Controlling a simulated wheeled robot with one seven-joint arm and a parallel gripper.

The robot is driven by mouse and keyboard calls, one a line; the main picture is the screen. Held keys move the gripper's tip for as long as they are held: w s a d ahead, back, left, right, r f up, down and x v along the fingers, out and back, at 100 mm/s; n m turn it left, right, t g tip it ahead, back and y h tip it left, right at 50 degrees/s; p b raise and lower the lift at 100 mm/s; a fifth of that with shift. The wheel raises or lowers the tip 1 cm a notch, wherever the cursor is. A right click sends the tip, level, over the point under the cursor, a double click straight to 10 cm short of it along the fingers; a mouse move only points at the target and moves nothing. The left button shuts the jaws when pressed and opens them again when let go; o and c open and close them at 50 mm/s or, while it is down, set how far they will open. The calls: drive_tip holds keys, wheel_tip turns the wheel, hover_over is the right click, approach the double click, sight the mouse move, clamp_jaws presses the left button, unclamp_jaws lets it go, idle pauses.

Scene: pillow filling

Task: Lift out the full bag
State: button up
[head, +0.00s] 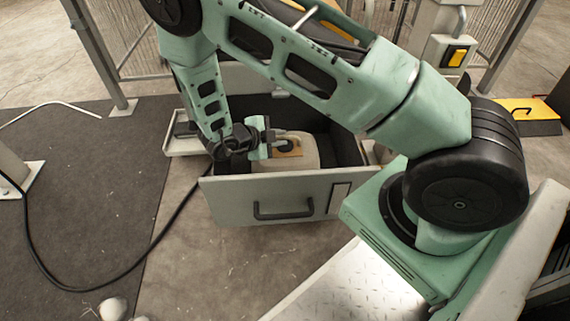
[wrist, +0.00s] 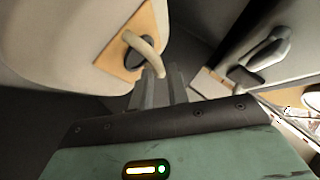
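The full bag (head: 302,153) is a pale, rounded bag inside the open grey drawer (head: 235,201). It fills the upper left of the wrist view (wrist: 60,45). A tan patch with a dark centre and a pale loop handle (wrist: 146,52) is on its side. My gripper (head: 268,143) is down in the drawer at the bag. In the wrist view my two fingers (wrist: 160,88) are close together, with their tips at the lower end of the loop. I cannot tell whether the loop is between them.
The drawer front has a dark handle (head: 283,210). Its walls stand close around the bag and my gripper. A black cable (head: 115,284) runs over the floor at left. A wire fence (head: 128,35) stands behind. Small pale lumps (head: 113,309) lie at the bottom left.

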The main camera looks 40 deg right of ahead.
sight(284, 138)
drive_tip(key=b+x, duration=0.1)
drive_tip(key=x, duration=0.2)
drive_tip(key=shift+w+f+b, duration=0.1)
drive_tip(key=shift+f+b, duration=0.15)
drive_tip(key=shift+b, duration=0.1)
drive_tip(key=shift+r, duration=0.1)
clamp_jaws()
idle(0.9)
